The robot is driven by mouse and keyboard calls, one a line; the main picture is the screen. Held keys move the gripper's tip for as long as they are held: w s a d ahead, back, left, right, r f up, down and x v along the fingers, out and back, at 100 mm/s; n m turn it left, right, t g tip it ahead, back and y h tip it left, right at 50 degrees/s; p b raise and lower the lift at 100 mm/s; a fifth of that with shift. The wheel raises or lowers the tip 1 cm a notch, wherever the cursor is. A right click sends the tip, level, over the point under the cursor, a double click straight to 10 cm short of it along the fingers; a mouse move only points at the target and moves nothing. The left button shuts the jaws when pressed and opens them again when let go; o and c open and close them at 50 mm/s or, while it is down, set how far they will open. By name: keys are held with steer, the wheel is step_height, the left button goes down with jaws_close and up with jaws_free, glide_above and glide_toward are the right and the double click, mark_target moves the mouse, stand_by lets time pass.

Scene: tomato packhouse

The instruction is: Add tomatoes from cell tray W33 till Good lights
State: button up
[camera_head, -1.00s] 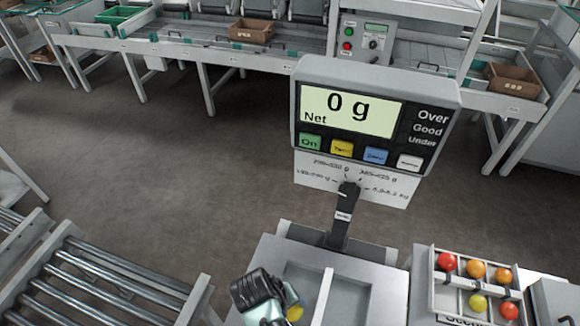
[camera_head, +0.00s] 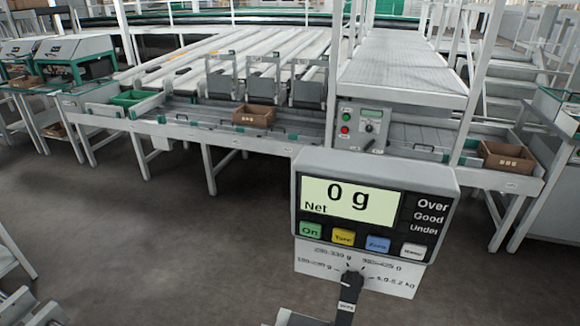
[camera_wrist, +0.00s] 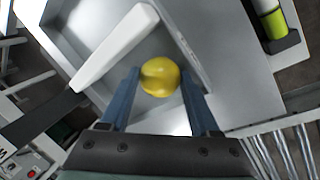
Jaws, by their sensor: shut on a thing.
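My gripper (camera_wrist: 159,95) shows in the wrist view, its two blue fingers shut on a yellow tomato (camera_wrist: 160,76). The tomato is over a grey metal surface with a raised white bar (camera_wrist: 115,48) beside it. I cannot tell whether the tomato touches that surface. In the head view the scale display (camera_head: 348,201) reads 0 g Net. The Over, Good and Under labels (camera_head: 428,217) beside it all look unlit. The cell tray and my gripper are outside the head view now.
A selector dial (camera_head: 352,281) sits below the display. Behind it a long grey sorting bench (camera_head: 215,140) carries a brown box (camera_head: 254,115), another brown box (camera_head: 507,157) and a green tray (camera_head: 134,98). Rollers (camera_wrist: 285,150) lie at lower right in the wrist view.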

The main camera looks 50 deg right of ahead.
steer(key=shift+f, duration=0.4)
steer(key=o, duration=1)
steer(key=c, duration=0.3)
steer(key=shift+c, duration=0.2)
step_height(320, 180, up, 7)
steer(key=p, duration=0.7)
